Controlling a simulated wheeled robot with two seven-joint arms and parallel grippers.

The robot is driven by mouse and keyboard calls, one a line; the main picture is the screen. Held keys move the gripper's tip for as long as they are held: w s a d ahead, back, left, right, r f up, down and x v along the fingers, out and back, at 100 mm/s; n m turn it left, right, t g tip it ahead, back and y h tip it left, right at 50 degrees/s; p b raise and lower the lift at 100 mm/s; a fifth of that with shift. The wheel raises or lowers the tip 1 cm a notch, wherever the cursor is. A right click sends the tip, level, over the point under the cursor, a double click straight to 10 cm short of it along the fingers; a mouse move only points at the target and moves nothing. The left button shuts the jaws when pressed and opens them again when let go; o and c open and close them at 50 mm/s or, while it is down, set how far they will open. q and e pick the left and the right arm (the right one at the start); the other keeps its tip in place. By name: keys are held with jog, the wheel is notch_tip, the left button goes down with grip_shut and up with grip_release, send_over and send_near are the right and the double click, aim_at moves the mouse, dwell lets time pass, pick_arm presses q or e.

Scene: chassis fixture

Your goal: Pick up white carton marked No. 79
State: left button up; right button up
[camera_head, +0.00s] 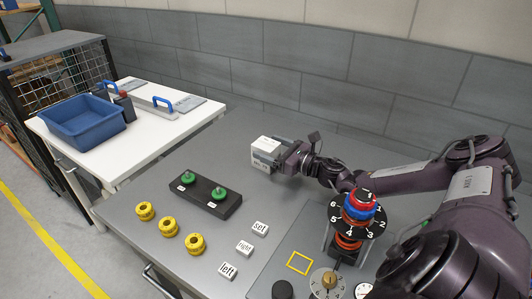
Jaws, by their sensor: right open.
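A white carton (268,143) stands on the grey table near its back edge, in the upper middle of the head view. Dark print shows on its front but is too small to read. My right gripper (264,160), with its arm coming in from the right, is at the carton's right and front side. Its jaws are open, and a finger hides part of the carton's lower front. I cannot tell whether the fingers touch it. My left gripper is not in view.
A black block with green knobs (219,193), yellow rings (168,227) and white label blocks (244,248) lie in front. A numbered dial stack (360,207) stands at right under my arm. A blue bin (84,122) is on the white table at left.

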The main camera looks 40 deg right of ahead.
jog(key=shift+w, duration=0.2)
jog(key=c, duration=1.1)
jog(key=shift+c, duration=1)
jog(key=shift+r, duration=0.15)
